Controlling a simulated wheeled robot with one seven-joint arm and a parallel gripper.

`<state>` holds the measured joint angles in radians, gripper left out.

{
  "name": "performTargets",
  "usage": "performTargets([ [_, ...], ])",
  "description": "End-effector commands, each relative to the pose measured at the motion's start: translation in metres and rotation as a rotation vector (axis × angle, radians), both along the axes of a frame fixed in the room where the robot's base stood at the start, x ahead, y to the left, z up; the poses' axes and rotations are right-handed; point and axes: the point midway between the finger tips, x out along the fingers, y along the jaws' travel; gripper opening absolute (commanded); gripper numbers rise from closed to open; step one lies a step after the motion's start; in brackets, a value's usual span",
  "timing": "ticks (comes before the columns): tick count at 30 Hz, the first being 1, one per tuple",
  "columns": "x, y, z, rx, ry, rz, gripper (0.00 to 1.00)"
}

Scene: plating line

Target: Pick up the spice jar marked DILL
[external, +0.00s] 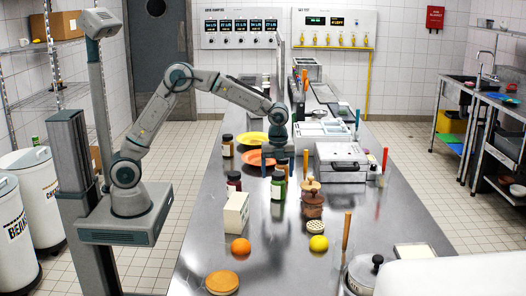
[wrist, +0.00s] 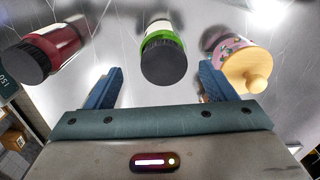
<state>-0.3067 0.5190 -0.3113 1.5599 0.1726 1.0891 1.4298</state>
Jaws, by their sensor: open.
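A jar with a green band and a dark lid (external: 278,186) stands on the steel counter. It also shows in the wrist view (wrist: 162,52), ahead of the gap between my fingers. No label is readable, so I cannot tell if it reads DILL. My gripper (external: 278,166) is open and empty, pointing down just behind this jar in the external view. In the wrist view its blue fingers (wrist: 160,82) are spread, with the jar roughly centred between them. A red jar with a dark lid (external: 234,182) stands to the left, also in the wrist view (wrist: 52,50).
A pot with a wooden lid (wrist: 243,62) is close to the right finger. Another dark-lidded jar (external: 228,146), yellow plate (external: 252,138) and orange plate (external: 254,158) lie farther back. A cream box (external: 236,213), orange (external: 241,246) and lemon (external: 318,243) stand nearer.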

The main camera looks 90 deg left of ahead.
Motion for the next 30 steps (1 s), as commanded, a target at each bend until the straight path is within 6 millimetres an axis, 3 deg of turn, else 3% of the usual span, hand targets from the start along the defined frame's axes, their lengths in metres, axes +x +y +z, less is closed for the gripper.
performTargets([
  [8,0.001,0.003,-0.022,-0.001,0.003,0.001,0.77],
  [15,0.004,0.008,-0.056,0.000,0.002,0.000,0.77],
  [24,0.004,0.008,-0.063,0.000,0.000,0.001,0.77],
  [26,0.004,0.008,-0.062,0.000,0.000,0.001,0.64],
  [30,0.004,0.008,-0.062,0.000,0.000,0.001,0.25],
])
